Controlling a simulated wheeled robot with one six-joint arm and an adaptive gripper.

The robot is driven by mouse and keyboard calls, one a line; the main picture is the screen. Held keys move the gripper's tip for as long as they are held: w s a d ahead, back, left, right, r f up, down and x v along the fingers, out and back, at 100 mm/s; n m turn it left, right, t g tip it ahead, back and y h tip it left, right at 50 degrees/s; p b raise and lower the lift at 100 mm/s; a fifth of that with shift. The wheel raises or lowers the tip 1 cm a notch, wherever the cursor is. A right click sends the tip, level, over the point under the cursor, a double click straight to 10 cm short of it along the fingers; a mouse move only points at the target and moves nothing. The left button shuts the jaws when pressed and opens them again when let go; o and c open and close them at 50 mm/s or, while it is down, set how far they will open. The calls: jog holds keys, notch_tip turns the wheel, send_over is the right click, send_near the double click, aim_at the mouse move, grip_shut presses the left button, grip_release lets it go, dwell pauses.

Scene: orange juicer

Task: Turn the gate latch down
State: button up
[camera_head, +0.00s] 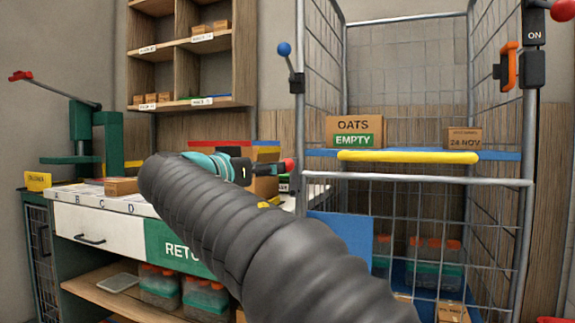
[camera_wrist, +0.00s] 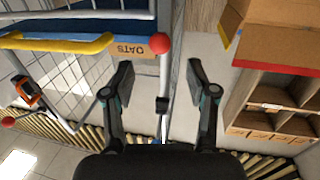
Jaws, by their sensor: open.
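A wire cage has a gate across its lower front (camera_head: 430,182). A red ball knob (camera_head: 289,165) shows by its left post, just beyond my gripper (camera_head: 243,172); it looks like the end of the gate latch, but its arm is mostly hidden. In the wrist view, where the scene is upside down, the red knob (camera_wrist: 160,43) lies ahead of my gripper (camera_wrist: 160,78), in line with the gap between the fingers. The fingers are spread wide, with nothing between them that I can see touching. My arm hides part of the gate's left side.
A blue-ball lever (camera_head: 284,49) is clamped higher on the left post. An orange handle (camera_head: 509,65) sits on the right post near an ON sign. A yellow bar (camera_head: 408,157) fronts the shelf with the OATS box (camera_head: 353,131). A workbench (camera_head: 100,222) stands left.

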aim_at(288, 166)
jog(key=p+x, duration=0.1)
jog(key=x, duration=0.8)
jog(key=shift+s, duration=0.1)
grip_shut()
